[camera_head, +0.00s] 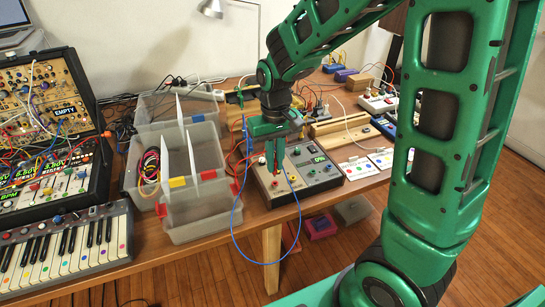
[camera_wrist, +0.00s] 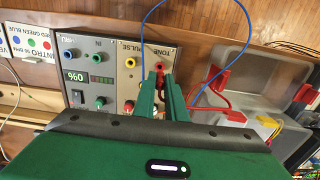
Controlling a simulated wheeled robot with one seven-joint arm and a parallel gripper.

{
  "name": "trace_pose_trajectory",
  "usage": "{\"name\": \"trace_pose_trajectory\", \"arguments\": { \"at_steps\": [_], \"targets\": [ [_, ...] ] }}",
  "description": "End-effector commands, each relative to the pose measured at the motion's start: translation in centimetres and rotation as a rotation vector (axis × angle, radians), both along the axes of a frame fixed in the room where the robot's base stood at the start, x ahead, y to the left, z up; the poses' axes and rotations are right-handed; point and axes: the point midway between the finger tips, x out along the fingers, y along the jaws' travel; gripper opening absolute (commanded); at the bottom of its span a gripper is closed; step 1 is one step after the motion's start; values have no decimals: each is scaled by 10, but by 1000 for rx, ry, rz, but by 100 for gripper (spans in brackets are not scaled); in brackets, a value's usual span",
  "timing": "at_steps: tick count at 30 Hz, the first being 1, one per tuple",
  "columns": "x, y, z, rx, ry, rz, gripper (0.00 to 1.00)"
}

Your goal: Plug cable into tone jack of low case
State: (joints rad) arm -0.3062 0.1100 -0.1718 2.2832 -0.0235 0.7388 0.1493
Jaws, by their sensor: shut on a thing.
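The low case (camera_head: 312,190) is a beige and dark grey box with knobs and a small green display at the table's front edge. In the wrist view, its light panel (camera_wrist: 129,88) carries the PULSE and TONE lettering and coloured jacks. My gripper (camera_head: 275,166) is above the left part of the case, fingers pointing down. The cable loops below the table edge and up again.
Clear plastic bins (camera_head: 196,202) with cables stand left of the case. A keyboard (camera_head: 70,247) and a patched synth case (camera_head: 42,98) are farther left. White labelled cards (camera_head: 358,168) lie to the right. My arm covers much of the right side.

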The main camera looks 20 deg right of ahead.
Motion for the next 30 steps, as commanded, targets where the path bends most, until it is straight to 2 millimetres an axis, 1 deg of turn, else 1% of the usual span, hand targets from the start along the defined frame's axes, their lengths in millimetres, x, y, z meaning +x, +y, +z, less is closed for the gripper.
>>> {"name": "trace_pose_trajectory", "arguments": {
  "at_steps": [10, 30],
  "targets": [
    [-1, -1, -15, 0, 1, -1, 0],
    [-2, -2, -15, 0, 0, -3, 0]
  ]
}}
